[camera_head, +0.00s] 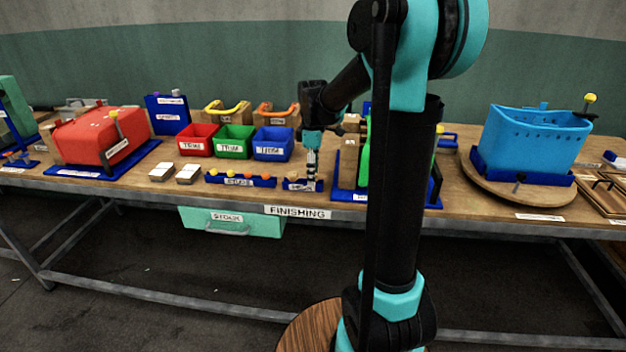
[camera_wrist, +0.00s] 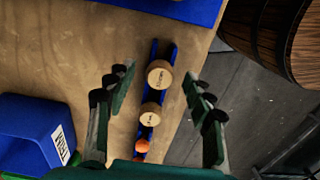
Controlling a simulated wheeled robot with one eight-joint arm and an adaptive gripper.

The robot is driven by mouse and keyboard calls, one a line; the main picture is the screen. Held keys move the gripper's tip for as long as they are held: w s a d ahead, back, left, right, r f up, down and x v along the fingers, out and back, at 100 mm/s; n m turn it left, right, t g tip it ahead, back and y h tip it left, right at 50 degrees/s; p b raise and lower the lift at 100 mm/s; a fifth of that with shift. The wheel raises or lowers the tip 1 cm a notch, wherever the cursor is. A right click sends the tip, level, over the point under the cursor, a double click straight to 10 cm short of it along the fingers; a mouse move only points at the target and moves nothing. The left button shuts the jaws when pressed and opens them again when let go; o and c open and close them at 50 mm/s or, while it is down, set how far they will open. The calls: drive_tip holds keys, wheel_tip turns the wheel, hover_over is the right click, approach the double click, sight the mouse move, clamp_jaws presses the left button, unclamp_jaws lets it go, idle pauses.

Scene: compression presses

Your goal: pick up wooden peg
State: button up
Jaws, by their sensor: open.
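In the wrist view, two wooden pegs show as round tan ends in a narrow blue rack (camera_wrist: 171,52): a larger peg (camera_wrist: 159,76) and a smaller peg (camera_wrist: 151,115). My gripper (camera_wrist: 157,84) is open, with one finger on each side of the rack and the pegs between them in the picture. No contact is visible. In the head view, my gripper (camera_head: 312,154) points down over the small blue rack (camera_head: 302,186) at the table's front edge. The pegs are hard to make out there, partly hidden by the gripper.
A blue rack with orange and yellow knobs (camera_head: 240,180) stands just left of the peg rack. Red (camera_head: 197,139), green (camera_head: 235,140) and blue (camera_head: 273,144) bins stand behind. A blue-based fixture (camera_head: 345,176) is close on the right, partly hidden by my arm.

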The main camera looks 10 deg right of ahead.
drive_tip(key=shift+f, duration=0.2)
drive_tip(key=c, duration=0.9)
drive_tip(key=shift+r, duration=0.1)
wheel_tip(320, 180, up, 20)
